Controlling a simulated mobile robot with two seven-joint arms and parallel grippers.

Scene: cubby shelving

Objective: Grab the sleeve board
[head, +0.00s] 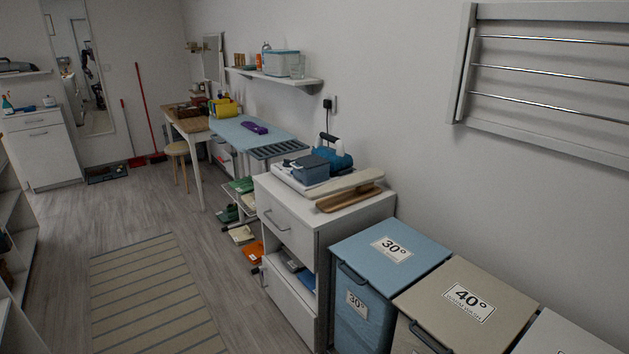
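A long cream board with a tapered end, which looks like the sleeve board (345,183), lies on top of the white drawer cabinet (352,219). A brown wooden piece (348,199) lies along its front side; I cannot tell whether the two are joined. A blue-grey box (311,170) and a teal iron-like appliance (335,157) sit close behind and to the left of the board. Neither of my grippers is in view.
Blue (406,237) and beige (468,293) lidded bins stand right of the cabinet, along the wall. A blue ironing board (245,131) stands beyond the cabinet. A striped rug (152,290) lies on the floor to the left, with open floor around it. A drying rack (550,72) hangs on the wall.

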